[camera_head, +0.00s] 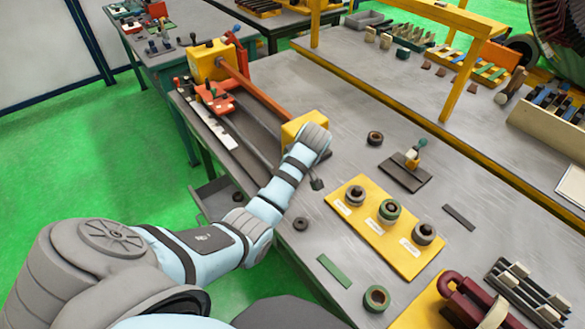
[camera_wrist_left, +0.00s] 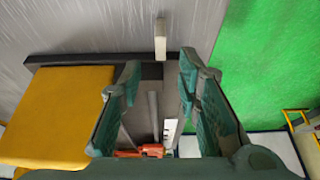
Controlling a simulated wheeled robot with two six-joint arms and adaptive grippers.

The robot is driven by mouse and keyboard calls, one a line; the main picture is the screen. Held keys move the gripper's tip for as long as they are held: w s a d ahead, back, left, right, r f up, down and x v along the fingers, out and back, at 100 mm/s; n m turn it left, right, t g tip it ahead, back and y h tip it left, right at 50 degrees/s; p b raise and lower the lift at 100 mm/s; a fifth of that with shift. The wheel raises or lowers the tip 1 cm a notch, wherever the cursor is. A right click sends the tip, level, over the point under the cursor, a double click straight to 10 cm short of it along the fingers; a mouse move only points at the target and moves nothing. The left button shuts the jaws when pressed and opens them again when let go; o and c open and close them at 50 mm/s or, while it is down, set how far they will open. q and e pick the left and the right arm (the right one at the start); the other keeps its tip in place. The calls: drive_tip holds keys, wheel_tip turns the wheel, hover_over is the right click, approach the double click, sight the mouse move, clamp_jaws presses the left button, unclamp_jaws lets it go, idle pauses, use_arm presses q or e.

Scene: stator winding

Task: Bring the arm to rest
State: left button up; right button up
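My left arm (camera_head: 205,250) reaches in from the lower left of the head view, and its wrist (camera_head: 310,138) is over the near end of the long rail machine, beside a yellow block (camera_head: 300,128). The fingers are largely hidden there. In the left wrist view my left gripper (camera_wrist_left: 158,72) has its two green fingers spread apart. Nothing is held between them. Behind the gap lie the machine's grey bars (camera_wrist_left: 153,110), an orange part (camera_wrist_left: 150,150) and a white strip (camera_wrist_left: 171,132). My right gripper does not show.
A yellow plate (camera_head: 350,222) with several ring-shaped parts lies right of the arm. A dark block with a small tool (camera_head: 405,175), loose rings (camera_head: 377,298) and a green strip (camera_head: 334,271) are on the grey table. Yellow frame posts (camera_head: 460,85) stand behind. Green floor is open at left.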

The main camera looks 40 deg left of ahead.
use_arm(q)
drive_tip(key=v, duration=0.4)
drive_tip(key=shift+s+f, duration=0.1)
drive_tip(key=shift+f, duration=0.05)
